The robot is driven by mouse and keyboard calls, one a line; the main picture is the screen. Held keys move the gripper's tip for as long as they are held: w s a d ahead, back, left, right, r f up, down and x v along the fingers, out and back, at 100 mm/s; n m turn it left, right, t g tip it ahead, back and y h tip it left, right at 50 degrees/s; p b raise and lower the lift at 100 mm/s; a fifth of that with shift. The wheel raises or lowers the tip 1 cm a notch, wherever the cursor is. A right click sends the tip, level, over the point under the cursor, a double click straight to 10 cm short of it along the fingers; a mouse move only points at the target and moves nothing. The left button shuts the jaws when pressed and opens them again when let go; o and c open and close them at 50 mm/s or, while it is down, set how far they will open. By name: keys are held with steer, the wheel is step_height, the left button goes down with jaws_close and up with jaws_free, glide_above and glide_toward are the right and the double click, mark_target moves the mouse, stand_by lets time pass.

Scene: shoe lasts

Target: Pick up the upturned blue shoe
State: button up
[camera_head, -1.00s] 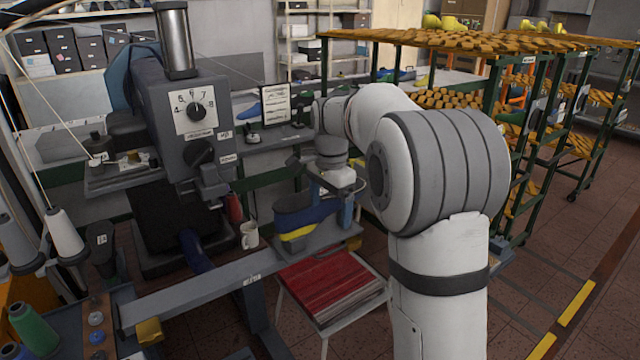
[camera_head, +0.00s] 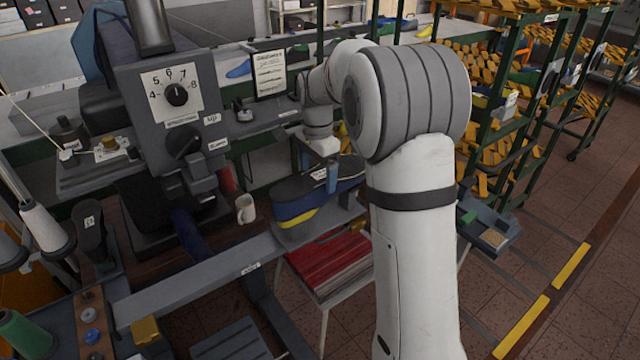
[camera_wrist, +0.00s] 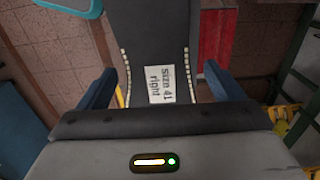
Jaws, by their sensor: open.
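The upturned blue shoe (camera_head: 297,207) rests on a grey ledge in the head view, its dark sole up and a yellow band low on its side. In the wrist view its dark sole (camera_wrist: 150,40) runs up the middle, with a white label reading "size 41 right" and pale stitching along both edges. My gripper (camera_wrist: 157,88) is open, with one blue finger on each side of the sole. In the head view a blue finger (camera_head: 332,178) shows against the near side of the shoe. I cannot tell whether the fingers touch it.
A large grey machine with a numbered dial (camera_head: 176,95) rises at the left. A red stack (camera_head: 335,262) lies on a white stool below the ledge. Green racks (camera_head: 500,140) stand at the right.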

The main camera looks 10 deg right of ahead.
steer(key=shift+s+f, duration=0.1)
steer(key=shift+f, duration=0.95)
steer(key=c, duration=1.5)
steer(key=shift+r, duration=0.1)
steer(key=shift+c, duration=0.6)
steer(key=shift+r, duration=0.15)
